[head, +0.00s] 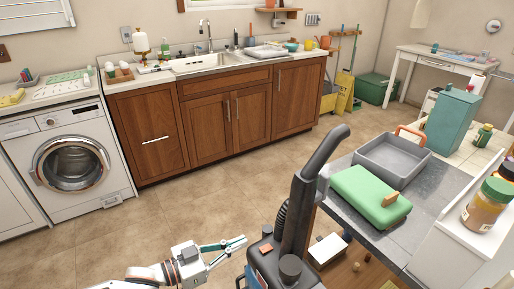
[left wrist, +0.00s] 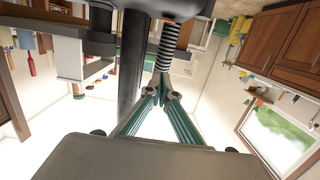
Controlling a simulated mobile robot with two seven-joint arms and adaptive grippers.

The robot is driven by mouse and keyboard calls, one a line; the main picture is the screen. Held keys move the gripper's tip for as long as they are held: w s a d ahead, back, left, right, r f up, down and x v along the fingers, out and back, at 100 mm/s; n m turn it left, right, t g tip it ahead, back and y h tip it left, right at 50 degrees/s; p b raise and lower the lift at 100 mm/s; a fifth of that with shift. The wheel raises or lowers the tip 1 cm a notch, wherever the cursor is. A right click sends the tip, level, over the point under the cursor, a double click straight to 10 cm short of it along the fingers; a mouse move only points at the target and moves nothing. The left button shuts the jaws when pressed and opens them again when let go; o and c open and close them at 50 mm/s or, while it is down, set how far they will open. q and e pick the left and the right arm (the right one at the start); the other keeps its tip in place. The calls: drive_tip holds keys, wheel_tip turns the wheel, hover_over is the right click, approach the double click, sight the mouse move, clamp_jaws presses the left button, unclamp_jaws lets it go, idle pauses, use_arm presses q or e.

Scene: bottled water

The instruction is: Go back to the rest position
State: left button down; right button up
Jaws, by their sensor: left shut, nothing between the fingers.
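My left gripper (head: 240,241) comes in from the bottom of the head view, above the tiled floor. Its green-edged fingers are closed together and hold nothing. In the left wrist view the fingers (left wrist: 163,80) meet at their tips. A dark vacuum-like machine (head: 290,240) with an upright handle and ribbed hose stands just right of the gripper in the head view. Its hose (left wrist: 172,42) shows behind the fingertips in the left wrist view. I cannot tell whether they touch. My right gripper is not in either view.
A grey-topped table (head: 345,207) at the right holds a grey tray (head: 393,160) and a green case (head: 368,195). A washing machine (head: 70,160) and wooden cabinets (head: 225,122) line the back wall. The floor (head: 180,215) between is clear.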

use_arm(q)
drive_tip(key=s+a+f+n+y, duration=0.3)
drive_tip(key=s+a+f+y, duration=0.2)
drive_tip(key=s+f, duration=0.4)
drive_tip(key=s+a+f+n+y, duration=0.3)
drive_tip(key=s+a+f+y, duration=0.3)
drive_tip(key=s+f, duration=0.3)
drive_tip(key=shift+s+a+n+t, duration=0.25)
drive_tip(key=shift+s+n+t, duration=0.05)
drive_tip(key=shift+s+t, duration=0.1)
